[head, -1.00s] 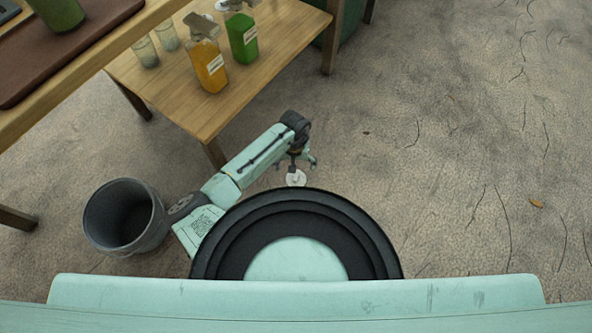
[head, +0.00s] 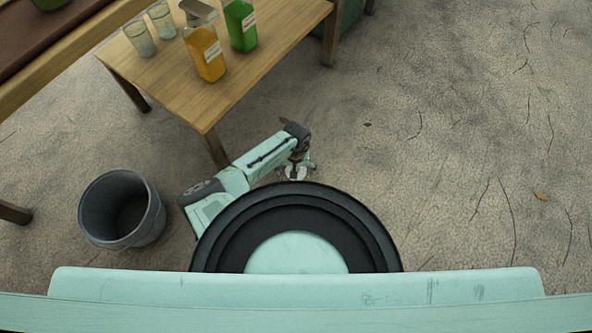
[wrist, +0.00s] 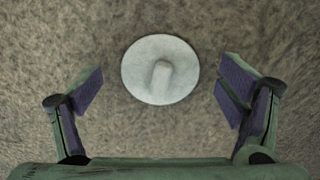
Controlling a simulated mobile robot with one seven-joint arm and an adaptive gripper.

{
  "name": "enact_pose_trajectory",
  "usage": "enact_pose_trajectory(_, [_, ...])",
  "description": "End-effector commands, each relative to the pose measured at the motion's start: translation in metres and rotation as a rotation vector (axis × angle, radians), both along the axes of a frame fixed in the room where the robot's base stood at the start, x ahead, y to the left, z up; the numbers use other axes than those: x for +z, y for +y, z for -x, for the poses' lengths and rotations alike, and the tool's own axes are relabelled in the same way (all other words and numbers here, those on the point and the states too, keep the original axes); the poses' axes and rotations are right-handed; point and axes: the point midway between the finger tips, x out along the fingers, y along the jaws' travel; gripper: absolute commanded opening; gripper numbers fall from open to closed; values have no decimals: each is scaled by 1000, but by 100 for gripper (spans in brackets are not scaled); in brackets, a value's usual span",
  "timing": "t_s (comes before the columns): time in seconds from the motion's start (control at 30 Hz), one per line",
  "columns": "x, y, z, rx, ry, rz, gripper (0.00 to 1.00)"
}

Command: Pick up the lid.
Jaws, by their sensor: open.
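The lid is a pale round disc with a short knob at its middle, lying on the floor. In the wrist view the lid (wrist: 140,77) sits centred between and a little beyond the fingers of my open gripper (wrist: 163,85); neither finger touches it. In the head view my gripper (head: 297,166) is over the lid (head: 295,173), just past the edge of my round dark base. The gripper partly covers the lid there.
A low wooden table (head: 180,80) at upper left carries an orange bottle (head: 207,60), a green bottle (head: 240,28) and glasses (head: 140,38). A grey bin (head: 121,209) stands on the floor at left. The floor (head: 440,130) at right is mostly open.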

Motion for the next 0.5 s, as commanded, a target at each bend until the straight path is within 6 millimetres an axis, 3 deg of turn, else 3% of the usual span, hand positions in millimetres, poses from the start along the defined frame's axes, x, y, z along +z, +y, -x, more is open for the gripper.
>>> enact_pose_trajectory(0.07, [0, 0, 0, 0, 0, 0, 88])
enact_pose_trajectory(0.5, [0, 0, 0, 0, 0, 0, 58])
